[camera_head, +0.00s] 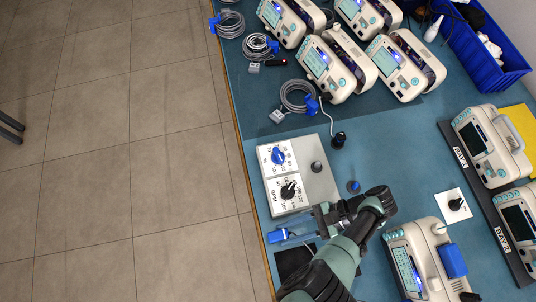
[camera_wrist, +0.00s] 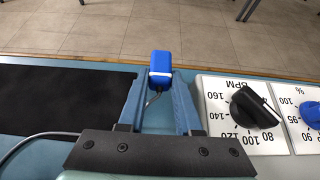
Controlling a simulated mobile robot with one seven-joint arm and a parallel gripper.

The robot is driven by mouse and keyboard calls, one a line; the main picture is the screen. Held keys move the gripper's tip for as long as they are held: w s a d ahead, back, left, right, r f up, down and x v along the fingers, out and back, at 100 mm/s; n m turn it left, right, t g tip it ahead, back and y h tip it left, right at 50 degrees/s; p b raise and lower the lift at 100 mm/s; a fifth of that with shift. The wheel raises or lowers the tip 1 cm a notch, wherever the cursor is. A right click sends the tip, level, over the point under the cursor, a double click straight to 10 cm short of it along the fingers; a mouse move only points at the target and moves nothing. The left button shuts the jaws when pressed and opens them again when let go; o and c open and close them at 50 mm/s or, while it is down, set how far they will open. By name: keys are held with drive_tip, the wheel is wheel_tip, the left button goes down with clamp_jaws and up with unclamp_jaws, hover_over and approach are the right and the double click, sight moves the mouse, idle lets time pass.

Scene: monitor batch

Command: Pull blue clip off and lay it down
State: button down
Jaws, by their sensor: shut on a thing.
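My gripper (camera_head: 288,236) reaches over the table's near left edge. In the wrist view its two blue-grey fingers (camera_wrist: 159,85) are on either side of a blue clip (camera_wrist: 160,68) at the fingertips, and they are shut on it. The clip also shows in the head view (camera_head: 277,236), at the table edge beside the dial box. I cannot tell whether the clip touches the table. A dark mat (camera_head: 293,262) lies close by; it also shows in the wrist view (camera_wrist: 50,100), left of the fingers.
A dial box (camera_head: 318,188) with BPM and % knobs stands just beside the gripper. Several monitors (camera_head: 326,68) and coiled cables (camera_head: 297,97) fill the back. A monitor (camera_head: 413,262) with a blue block (camera_head: 452,261) stands at the right. Floor lies beyond the table edge.

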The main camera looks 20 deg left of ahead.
drive_tip(key=shift+f, duration=0.2)
drive_tip(key=shift+f+b, duration=0.8)
drive_tip(key=shift+b, duration=0.15)
drive_tip(key=c, duration=0.5)
unclamp_jaws()
drive_tip(key=b+v, duration=0.3)
drive_tip(key=v, duration=0.8)
drive_tip(key=shift+w+d, duration=0.2)
drive_tip(key=shift+w, duration=0.1)
drive_tip(key=shift+w+d+r+b, duration=0.25)
drive_tip(key=shift+d+r+b, duration=0.05)
drive_tip(key=shift+d+r, duration=0.2)
drive_tip(key=shift+a, duration=0.1)
